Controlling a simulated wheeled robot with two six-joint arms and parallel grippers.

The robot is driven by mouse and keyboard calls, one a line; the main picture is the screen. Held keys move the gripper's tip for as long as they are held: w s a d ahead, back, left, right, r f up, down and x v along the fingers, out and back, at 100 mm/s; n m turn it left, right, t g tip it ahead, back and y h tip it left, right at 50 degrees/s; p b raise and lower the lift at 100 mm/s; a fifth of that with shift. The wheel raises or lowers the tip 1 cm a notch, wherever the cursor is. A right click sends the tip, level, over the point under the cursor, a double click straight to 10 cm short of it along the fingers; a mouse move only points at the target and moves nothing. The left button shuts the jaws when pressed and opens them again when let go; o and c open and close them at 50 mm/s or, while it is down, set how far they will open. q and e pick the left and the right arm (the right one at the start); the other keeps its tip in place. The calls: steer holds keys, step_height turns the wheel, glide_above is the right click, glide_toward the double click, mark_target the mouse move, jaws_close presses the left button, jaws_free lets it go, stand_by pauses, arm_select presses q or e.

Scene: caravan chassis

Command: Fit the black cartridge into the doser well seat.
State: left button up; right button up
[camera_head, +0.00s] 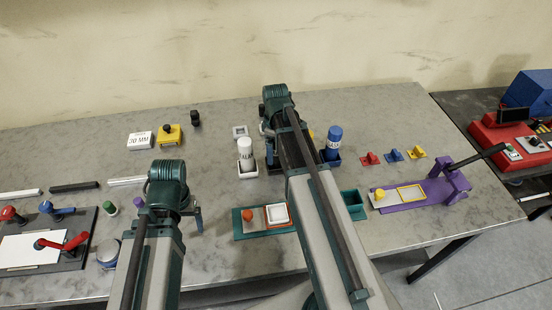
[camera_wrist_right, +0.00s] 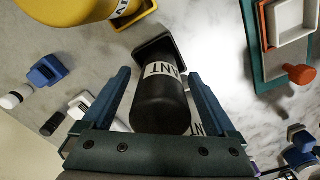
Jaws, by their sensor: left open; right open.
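The black cartridge (camera_wrist_right: 160,105), with a white label band, shows in the right wrist view at a black square holder (camera_wrist_right: 168,48). Whether it sits fully in that holder cannot be told. My right gripper (camera_wrist_right: 159,76) is open, its blue fingers on either side of the cartridge, with no clear grip on it. In the head view my right arm hides the black cartridge. My left gripper (camera_head: 196,214) is open and empty over the table, left of the teal plate. I cannot tell which fixture is the doser well seat; a teal plate (camera_head: 239,232) carries an orange-rimmed white tray (camera_head: 277,214).
A white cartridge (camera_head: 245,149) and a blue cartridge (camera_head: 334,141) stand on either side of my right arm. An orange knob (camera_head: 247,215), a teal open box (camera_head: 354,204) and a purple lever fixture (camera_head: 450,186) are nearby. A yellow cartridge (camera_wrist_right: 65,10) is close to my right gripper.

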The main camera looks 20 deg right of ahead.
steer(key=shift+f, duration=0.3)
jaws_close()
stand_by(0.3)
